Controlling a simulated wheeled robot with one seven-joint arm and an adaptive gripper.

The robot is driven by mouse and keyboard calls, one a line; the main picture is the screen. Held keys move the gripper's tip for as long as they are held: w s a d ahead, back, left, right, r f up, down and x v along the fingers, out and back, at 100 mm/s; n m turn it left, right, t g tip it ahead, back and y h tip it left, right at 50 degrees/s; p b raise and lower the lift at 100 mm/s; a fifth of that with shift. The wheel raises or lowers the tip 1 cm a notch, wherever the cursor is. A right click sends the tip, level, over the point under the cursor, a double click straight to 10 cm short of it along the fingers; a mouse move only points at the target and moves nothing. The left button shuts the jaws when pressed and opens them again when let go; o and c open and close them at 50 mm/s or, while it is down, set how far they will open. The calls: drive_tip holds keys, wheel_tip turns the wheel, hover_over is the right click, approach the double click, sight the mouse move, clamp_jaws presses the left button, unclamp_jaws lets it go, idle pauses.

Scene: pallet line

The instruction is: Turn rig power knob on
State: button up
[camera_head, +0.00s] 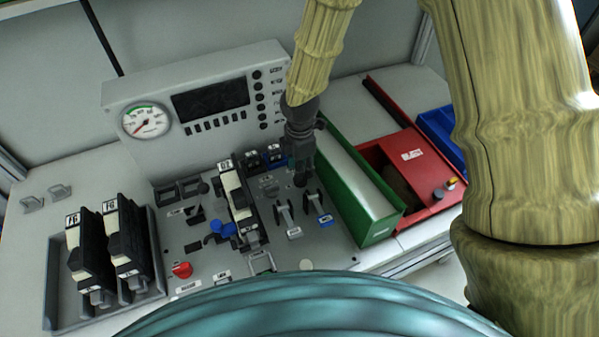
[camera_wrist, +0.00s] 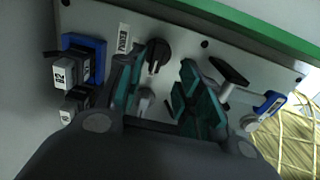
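The power knob (camera_wrist: 157,56) is a black round knob with a raised grip bar, on the grey rig panel (camera_wrist: 190,38). A white label (camera_wrist: 124,38), which seems to read "POWER", is beside it. My gripper (camera_wrist: 161,84) is open, its two teal fingers apart, with the knob showing in the gap near their tips. I see no clear contact. In the head view my gripper (camera_head: 301,172) points down at the right part of the panel, beside the green box, and the knob is hidden there.
The green box (camera_head: 380,228) stands close right of my gripper, with a red bin (camera_head: 420,160) beyond. Levers (camera_head: 285,217) and a black-and-white module (camera_head: 237,195) stand left of it. The gauge console (camera_head: 190,95) rises behind.

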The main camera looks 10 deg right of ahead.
drive_tip(key=w+f, duration=0.1)
drive_tip(key=f, duration=0.2)
drive_tip(key=shift+w, duration=0.35)
drive_tip(key=shift+s+f+p, duration=0.1)
drive_tip(key=shift+f+p, duration=0.15)
drive_tip(key=shift+p, duration=0.1)
drive_tip(key=shift+s+f, duration=0.15)
drive_tip(key=shift+s, duration=0.7)
drive_tip(key=shift+w+f, duration=0.6)
drive_tip(key=shift+s+r, duration=0.3)
drive_tip(key=shift+s, duration=0.05)
drive_tip(key=c, duration=0.7)
drive_tip(key=shift+w+f, duration=0.1)
clamp_jaws()
